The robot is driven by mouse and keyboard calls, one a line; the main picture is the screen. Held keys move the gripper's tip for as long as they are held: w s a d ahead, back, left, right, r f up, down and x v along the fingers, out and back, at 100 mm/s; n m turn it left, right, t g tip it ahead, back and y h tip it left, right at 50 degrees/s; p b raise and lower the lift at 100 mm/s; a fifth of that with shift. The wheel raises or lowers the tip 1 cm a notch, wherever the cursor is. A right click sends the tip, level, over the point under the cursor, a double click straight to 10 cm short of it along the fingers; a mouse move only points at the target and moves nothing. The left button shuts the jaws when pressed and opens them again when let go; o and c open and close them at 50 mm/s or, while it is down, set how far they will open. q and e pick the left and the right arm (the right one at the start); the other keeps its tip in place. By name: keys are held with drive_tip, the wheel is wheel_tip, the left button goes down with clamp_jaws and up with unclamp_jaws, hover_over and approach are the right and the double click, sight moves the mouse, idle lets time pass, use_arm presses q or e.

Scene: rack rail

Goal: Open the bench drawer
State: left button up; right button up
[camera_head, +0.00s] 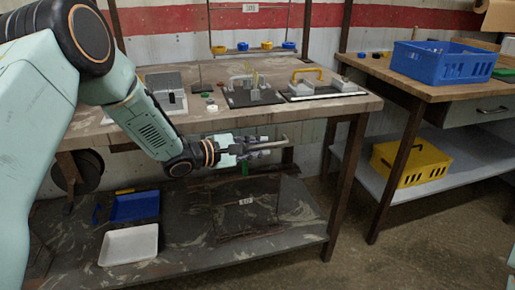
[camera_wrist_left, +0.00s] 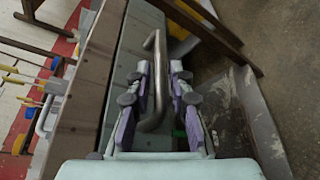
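The bench drawer (camera_head: 304,132) sits under the front edge of the wooden bench top, with a pale grey-green front. It looks shut. Its metal bar handle (camera_head: 268,145) sticks out at the front; it also shows in the left wrist view (camera_wrist_left: 160,82). My left gripper (camera_head: 250,148) is at the handle, and its fingers (camera_wrist_left: 160,88) lie on either side of the bar. A narrow gap seems to show between the bar and the fingers, so they look open around it. The gripper hides part of the drawer front. My right gripper is not in view.
Fixtures and a grey box (camera_head: 163,88) stand on the bench top (camera_head: 215,122). The lower shelf holds a blue bin (camera_head: 135,207) and a white tray (camera_head: 129,245). A second bench at right carries a blue crate (camera_head: 440,63). Open floor lies before the benches.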

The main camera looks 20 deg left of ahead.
use_arm(q)
drive_tip(key=shift+c, duration=0.2)
clamp_jaws()
drive_tip(key=shift+s, duration=0.15)
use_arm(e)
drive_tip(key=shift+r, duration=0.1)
